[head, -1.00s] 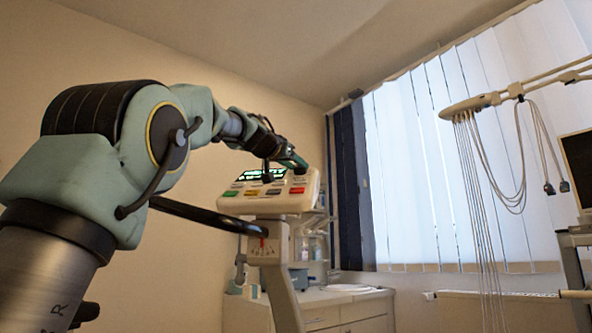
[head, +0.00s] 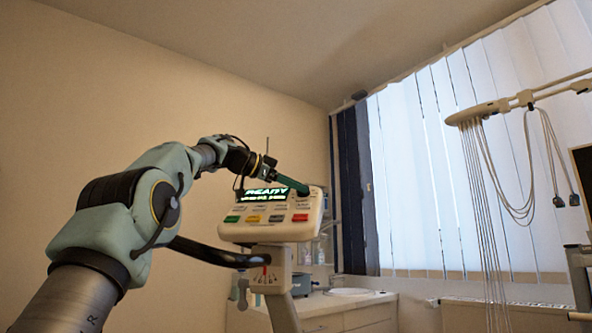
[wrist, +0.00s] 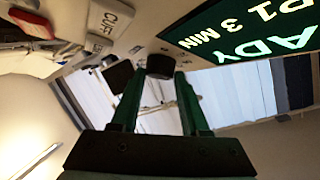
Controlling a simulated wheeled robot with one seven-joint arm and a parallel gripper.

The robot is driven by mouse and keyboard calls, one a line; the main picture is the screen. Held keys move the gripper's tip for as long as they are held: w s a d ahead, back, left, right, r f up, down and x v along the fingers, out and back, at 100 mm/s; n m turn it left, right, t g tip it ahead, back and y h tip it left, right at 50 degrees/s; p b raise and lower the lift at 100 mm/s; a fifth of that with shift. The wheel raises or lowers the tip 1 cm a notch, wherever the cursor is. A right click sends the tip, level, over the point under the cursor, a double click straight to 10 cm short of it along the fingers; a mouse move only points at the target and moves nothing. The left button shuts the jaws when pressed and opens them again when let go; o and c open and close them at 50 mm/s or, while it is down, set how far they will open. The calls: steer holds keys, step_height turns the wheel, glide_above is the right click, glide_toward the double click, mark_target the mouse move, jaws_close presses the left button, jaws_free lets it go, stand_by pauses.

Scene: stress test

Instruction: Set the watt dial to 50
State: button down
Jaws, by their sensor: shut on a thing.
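The console (head: 230,232) is a pale box on a post, with a lit green display (head: 262,194) reading READY and several coloured buttons. In the wrist view a black round dial (wrist: 160,66) sits on the console face beside the display (wrist: 250,38), which appears upside down. My gripper (wrist: 157,78) has its two green fingers on either side of the dial, shut on it. I cannot read the dial's setting.
A dark handlebar (head: 205,252) curves left of the console post. A white cabinet (head: 350,315) stands behind at the lower right. Cables hang from a boom (head: 490,110) before the window blinds.

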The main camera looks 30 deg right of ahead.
steer(key=m+g+p, duration=0.1)
steer(key=p, duration=0.1)
steer(key=r+m+g+y+p, duration=0.1)
steer(key=p, duration=0.1)
steer(key=shift+w+p, duration=0.2)
steer(key=shift+p, duration=0.15)
steer(key=shift+d+f+m+p, duration=0.1)
steer(key=shift+f+m+p, duration=0.05)
steer(key=shift+m+p, duration=0.4)
steer(key=shift+f+g+y+p, duration=0.2)
steer(key=shift+g+y+p, duration=0.1)
steer(key=shift+c, duration=2)
jaws_free()
steer(key=v, duration=1)
steer(key=shift+a+r+p, duration=0.15)
steer(key=shift+a+p, duration=0.2)
